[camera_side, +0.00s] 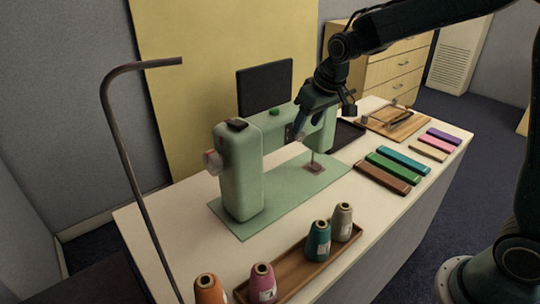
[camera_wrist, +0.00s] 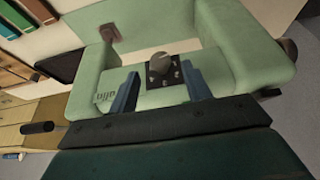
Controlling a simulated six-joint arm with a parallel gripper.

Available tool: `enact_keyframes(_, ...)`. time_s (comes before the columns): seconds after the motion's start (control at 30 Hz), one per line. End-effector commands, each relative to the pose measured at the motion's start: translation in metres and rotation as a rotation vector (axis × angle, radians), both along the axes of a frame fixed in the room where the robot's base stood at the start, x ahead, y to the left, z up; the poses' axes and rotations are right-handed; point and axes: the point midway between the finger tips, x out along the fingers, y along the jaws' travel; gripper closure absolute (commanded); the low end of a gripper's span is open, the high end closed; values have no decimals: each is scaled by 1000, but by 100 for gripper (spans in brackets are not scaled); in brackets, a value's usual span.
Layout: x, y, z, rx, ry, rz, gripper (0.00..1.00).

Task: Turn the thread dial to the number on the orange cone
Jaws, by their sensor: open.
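A pale green sewing machine (camera_side: 243,170) stands on a green mat on the table. In the wrist view its thread dial (camera_wrist: 161,63) is a grey knob on a dark plate with small marks, too small to read. My gripper (camera_wrist: 160,85) is open, with its two blue fingers on either side of the dial and apart from it. In the side view my gripper (camera_side: 306,125) is at the machine's front and hides the dial. The orange cone (camera_side: 210,290) stands at the front left, cut by the picture's lower edge. Its white label is too small to read.
Pink (camera_side: 262,283), teal (camera_side: 318,240) and grey (camera_side: 342,222) cones stand on a wooden tray (camera_side: 290,264). Coloured bars (camera_side: 387,170) lie at the right. A curved metal rod (camera_side: 125,160) rises at the left. A wooden board (camera_side: 392,123) lies at the back right.

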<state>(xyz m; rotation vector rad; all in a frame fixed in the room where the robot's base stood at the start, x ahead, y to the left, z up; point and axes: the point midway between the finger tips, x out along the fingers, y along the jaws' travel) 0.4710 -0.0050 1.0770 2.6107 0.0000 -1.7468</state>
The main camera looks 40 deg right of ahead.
Motion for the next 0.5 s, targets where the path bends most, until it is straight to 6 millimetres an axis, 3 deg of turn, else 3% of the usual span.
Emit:
enact_keyframes(0.2,10,0,-25,0,2,0,51)
enact_keyframes(0.5,15,0,-37,0,0,0,51)
